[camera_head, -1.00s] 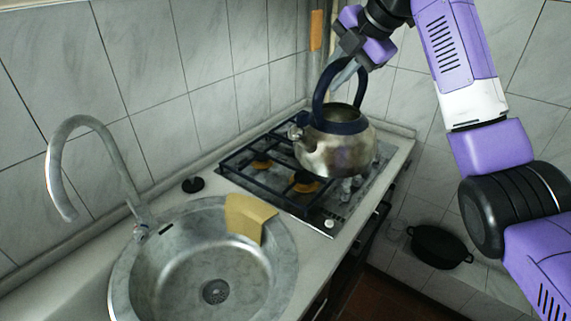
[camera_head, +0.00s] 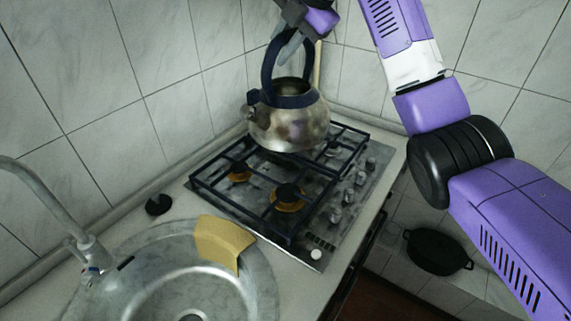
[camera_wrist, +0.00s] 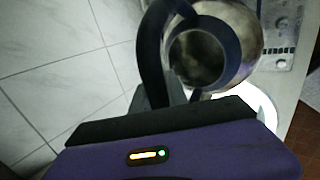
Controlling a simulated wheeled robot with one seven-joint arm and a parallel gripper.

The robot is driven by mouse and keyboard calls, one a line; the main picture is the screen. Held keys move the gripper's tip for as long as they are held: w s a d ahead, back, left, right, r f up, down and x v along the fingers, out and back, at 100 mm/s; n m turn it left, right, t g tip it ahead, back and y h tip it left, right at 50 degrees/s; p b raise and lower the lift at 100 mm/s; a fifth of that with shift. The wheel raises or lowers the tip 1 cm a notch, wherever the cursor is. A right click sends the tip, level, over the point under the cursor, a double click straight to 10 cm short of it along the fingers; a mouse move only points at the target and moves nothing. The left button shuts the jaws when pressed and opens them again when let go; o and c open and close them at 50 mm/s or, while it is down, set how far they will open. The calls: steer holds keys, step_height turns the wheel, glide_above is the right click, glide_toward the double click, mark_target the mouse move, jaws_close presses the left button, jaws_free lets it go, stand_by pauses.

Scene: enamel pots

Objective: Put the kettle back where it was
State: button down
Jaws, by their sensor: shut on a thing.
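The kettle (camera_head: 289,124) is a worn steel pot with a dark blue rim, an open top and a tall dark blue handle. In the head view it is over the back part of the gas stove (camera_head: 330,232); I cannot tell whether its base touches the grate. My gripper (camera_head: 287,42) is shut on the top of the kettle's handle. In the wrist view the handle (camera_wrist: 150,55) rises beside the jaws, and the open mouth of the kettle (camera_wrist: 199,57) shows below. The kettle looks close to upright.
A steel sink (camera_head: 262,290) with a yellow cloth (camera_head: 222,243) on its rim is at the front left, beside the tap (camera_head: 45,200). A black knob-like object (camera_head: 158,205) lies near the wall. Tiled walls stand behind the stove. A black pan (camera_head: 437,251) is lower right.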

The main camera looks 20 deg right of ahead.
mark_target(308, 101)
step_height(308, 101, down, 19)
steer(key=p, duration=0.3)
steer(key=shift+r, duration=0.2)
steer(key=shift+f, duration=0.45)
steer(key=shift+f, duration=0.35)
steer(key=c, duration=1.3)
jaws_free()
steer(key=shift+f, duration=0.1)
steer(key=shift+r+p, duration=0.35)
steer(key=shift+r, duration=0.15)
steer(key=b+v, duration=0.2)
steer(key=v, duration=1)
